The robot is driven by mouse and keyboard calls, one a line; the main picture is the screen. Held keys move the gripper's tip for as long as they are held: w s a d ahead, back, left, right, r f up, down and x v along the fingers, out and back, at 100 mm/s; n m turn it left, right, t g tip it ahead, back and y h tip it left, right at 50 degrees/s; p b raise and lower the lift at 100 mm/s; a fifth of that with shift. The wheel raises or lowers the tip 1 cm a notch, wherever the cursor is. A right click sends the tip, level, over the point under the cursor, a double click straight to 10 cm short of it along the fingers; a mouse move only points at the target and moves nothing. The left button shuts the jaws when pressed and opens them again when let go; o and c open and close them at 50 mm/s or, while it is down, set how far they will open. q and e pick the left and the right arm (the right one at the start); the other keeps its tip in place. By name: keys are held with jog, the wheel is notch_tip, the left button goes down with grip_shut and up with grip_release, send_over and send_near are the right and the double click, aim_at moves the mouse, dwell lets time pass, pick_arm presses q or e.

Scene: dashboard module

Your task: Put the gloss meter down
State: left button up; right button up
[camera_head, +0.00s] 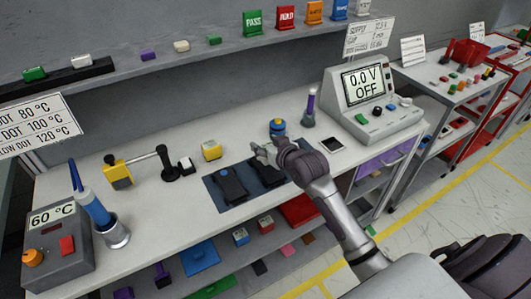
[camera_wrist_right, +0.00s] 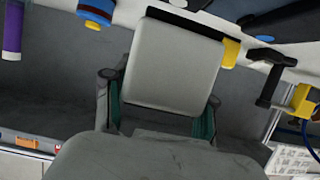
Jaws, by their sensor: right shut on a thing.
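My right gripper (camera_head: 264,152) hovers over the back of the bench, near the dark mat (camera_head: 212,190). In the right wrist view, its two teal-padded fingers (camera_wrist_right: 160,108) are shut on a pale grey box with a dark strip along one end, which I take to be the gloss meter (camera_wrist_right: 172,62). In the head view the held box is small and mostly hidden by the gripper. I cannot tell whether it touches the bench. Two dark devices (camera_head: 232,184) lie on the mat. My left gripper is not in view.
A yellow block (camera_head: 211,150) and a blue-and-orange round item (camera_head: 277,127) stand close to the gripper. A black stand (camera_head: 167,163) is further left. A meter reading 0.0 V OFF (camera_head: 366,82) is at the right.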

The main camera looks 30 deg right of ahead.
jog(key=shift+f, duration=2)
jog(key=shift+f, duration=0.1)
jog(key=o, duration=1.4)
jog(key=shift+p, duration=0.3)
jog(key=shift+s+r, duration=0.2)
jog(key=shift+s, duration=0.15)
jog(key=b+v, duration=0.1)
jog(key=v, duration=1)
jog(key=shift+s+r, duration=0.1)
jog(key=shift+r, duration=0.05)
